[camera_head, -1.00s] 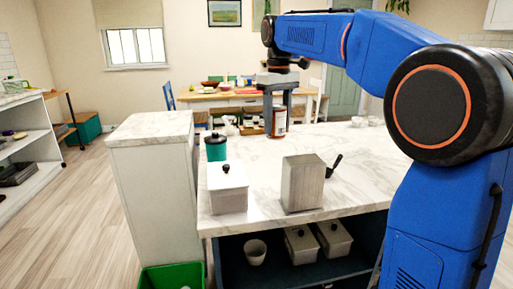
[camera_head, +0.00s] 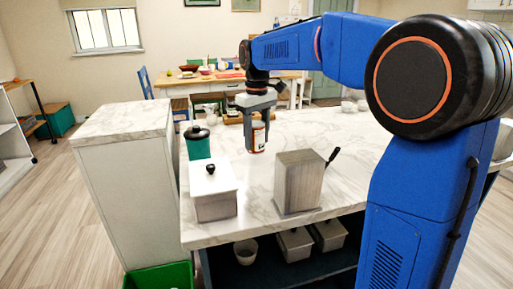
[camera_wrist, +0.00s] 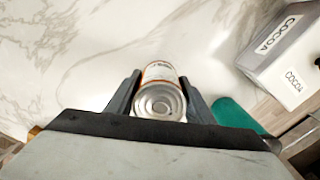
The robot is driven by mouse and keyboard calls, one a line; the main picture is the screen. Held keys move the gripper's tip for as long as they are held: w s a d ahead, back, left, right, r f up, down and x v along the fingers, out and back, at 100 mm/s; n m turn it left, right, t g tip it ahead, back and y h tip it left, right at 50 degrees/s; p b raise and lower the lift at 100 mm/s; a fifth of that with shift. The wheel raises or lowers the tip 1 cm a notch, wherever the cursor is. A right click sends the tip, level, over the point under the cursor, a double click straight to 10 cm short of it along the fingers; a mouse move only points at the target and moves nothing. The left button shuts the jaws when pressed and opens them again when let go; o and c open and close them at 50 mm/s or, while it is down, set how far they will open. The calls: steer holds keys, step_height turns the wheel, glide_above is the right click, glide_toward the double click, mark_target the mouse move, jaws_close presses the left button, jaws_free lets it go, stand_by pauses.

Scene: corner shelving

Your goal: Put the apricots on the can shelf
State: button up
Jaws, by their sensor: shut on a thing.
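A can with a white and orange label (camera_head: 256,138) is held between the fingers of my gripper (camera_head: 257,125). My gripper is shut on it, above the marble counter (camera_head: 345,150). In the wrist view the can (camera_wrist: 160,100) sits between both dark fingers, its round metal end facing the camera. The label text is too small to read, so I cannot tell if it says apricots. I cannot tell which shelf is the can shelf.
A teal canister (camera_head: 198,144), a white lidded box (camera_head: 213,192) marked COCOA in the wrist view (camera_wrist: 285,55), and a metal block (camera_head: 299,181) stand on the counter. A shelf below holds a cup (camera_head: 246,252) and lidded boxes. A green bin (camera_head: 158,276) stands left.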

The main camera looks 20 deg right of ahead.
mark_target(257, 147)
steer(key=shift+f, duration=1.85)
steer(key=shift+f, duration=0.1)
steer(key=o, duration=1.3)
